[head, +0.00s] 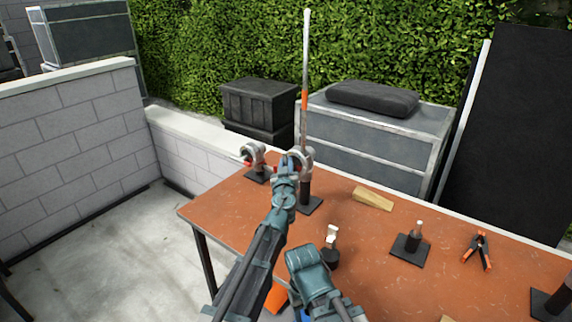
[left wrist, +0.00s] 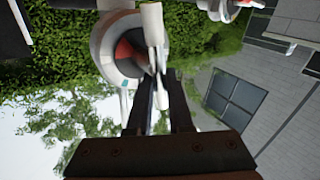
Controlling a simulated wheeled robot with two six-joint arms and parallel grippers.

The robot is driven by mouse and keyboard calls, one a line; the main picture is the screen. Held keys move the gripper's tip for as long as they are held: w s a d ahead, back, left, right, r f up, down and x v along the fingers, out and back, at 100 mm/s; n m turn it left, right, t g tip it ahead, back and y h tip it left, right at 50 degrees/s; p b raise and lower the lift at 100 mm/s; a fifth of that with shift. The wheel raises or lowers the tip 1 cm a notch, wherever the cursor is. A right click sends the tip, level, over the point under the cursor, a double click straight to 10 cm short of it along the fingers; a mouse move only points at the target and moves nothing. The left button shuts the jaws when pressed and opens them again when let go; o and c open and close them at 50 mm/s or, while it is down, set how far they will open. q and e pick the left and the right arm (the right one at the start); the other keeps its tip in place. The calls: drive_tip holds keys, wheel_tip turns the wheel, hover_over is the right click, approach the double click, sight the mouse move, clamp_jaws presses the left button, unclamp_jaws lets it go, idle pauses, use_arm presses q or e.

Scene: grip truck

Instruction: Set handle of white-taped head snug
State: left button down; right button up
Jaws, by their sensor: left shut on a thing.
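A grey grip head (head: 302,156) sits on a black post near the table's far left edge, with a long upright rod in it. My left gripper (head: 287,165) is at its left side and partly covers it. In the left wrist view a head with a white ring (left wrist: 112,40) and red inside fills the upper middle. My left gripper (left wrist: 158,95) is shut on a pale handle (left wrist: 153,25) in front of that ring. A second grip head (head: 254,155) with a red part stands to the left. My right gripper does not show.
On the orange table (head: 350,235) are a wooden wedge (head: 373,199), a black stub stand (head: 411,245), an orange-tipped clamp (head: 478,250) and a white-topped dark piece (head: 331,238). The tall rod (head: 305,75) rises above the head. Black cases (head: 258,102) stand behind.

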use_arm(q)
drive_tip(key=shift+f+m+t+b, duration=0.25)
drive_tip(key=shift+m+b, duration=0.25)
drive_tip(key=shift+b, duration=0.3)
drive_tip(key=shift+s+d+r+m+t+b, duration=0.2)
drive_tip(key=shift+m+t+b, duration=0.45)
drive_tip(key=shift+m+b, duration=0.25)
drive_tip(key=c, duration=1.1)
unclamp_jaws()
drive_tip(key=s+f+b, duration=0.1)
drive_tip(key=s, duration=0.6)
drive_tip(key=shift+s+a, duration=0.15)
drive_tip(key=shift+s, duration=0.05)
